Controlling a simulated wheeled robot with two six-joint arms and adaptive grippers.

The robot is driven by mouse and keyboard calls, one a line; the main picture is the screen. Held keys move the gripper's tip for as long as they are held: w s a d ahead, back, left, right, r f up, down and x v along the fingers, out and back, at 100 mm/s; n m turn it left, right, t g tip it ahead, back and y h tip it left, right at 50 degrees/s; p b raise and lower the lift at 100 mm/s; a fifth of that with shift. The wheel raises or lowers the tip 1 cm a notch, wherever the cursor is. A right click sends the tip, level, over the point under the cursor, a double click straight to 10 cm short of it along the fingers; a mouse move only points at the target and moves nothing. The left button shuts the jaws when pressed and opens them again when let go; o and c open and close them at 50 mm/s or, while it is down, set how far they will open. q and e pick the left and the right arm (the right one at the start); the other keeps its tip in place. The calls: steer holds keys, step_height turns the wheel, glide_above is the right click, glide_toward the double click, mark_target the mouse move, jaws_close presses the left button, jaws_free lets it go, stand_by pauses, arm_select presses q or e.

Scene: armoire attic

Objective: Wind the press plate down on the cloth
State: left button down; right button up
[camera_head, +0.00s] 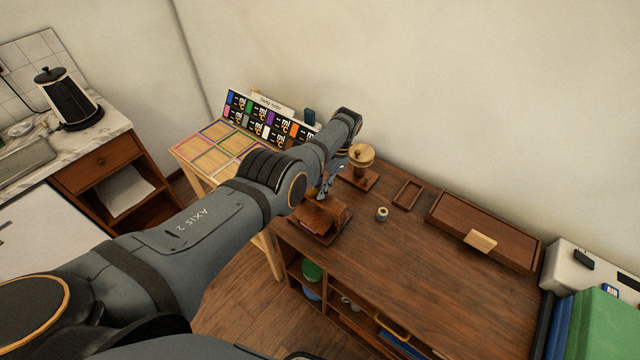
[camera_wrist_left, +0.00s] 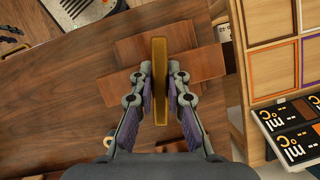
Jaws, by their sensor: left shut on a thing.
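The wooden press (camera_head: 318,224) stands at the left end of the brown worktop, partly hidden by my left arm. My left gripper (camera_head: 325,190) is over it. In the left wrist view, my left gripper (camera_wrist_left: 161,78) is shut on the press's narrow yellowish handle bar (camera_wrist_left: 160,48), with one finger on each side. Reddish-brown wooden parts of the press (camera_wrist_left: 207,62) spread out crosswise below the bar. I cannot make out the cloth or the gap under the plate.
Near the press are a round wooden-topped stand (camera_head: 361,156), a small spool (camera_head: 382,214) and a shallow tray (camera_head: 407,194). A long brown box (camera_head: 485,231) stands farther right. The worktop's front middle is clear. A colour-card rack (camera_head: 270,118) stands behind my arm.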

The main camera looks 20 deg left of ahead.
arm_select(q)
steer(key=m+p, duration=0.3)
steer(key=shift+r+t+y, duration=0.25)
steer(key=shift+t+y, duration=0.15)
steer(key=shift+w+f+m+t+p, duration=0.15)
steer(key=shift+m+t+p, duration=0.15)
steer(key=shift+m+p, duration=0.55)
steer(key=c, duration=1.3)
jaws_free()
steer(key=shift+f, duration=0.1)
steer(key=shift+y, duration=0.3)
steer(key=v, duration=1.2)
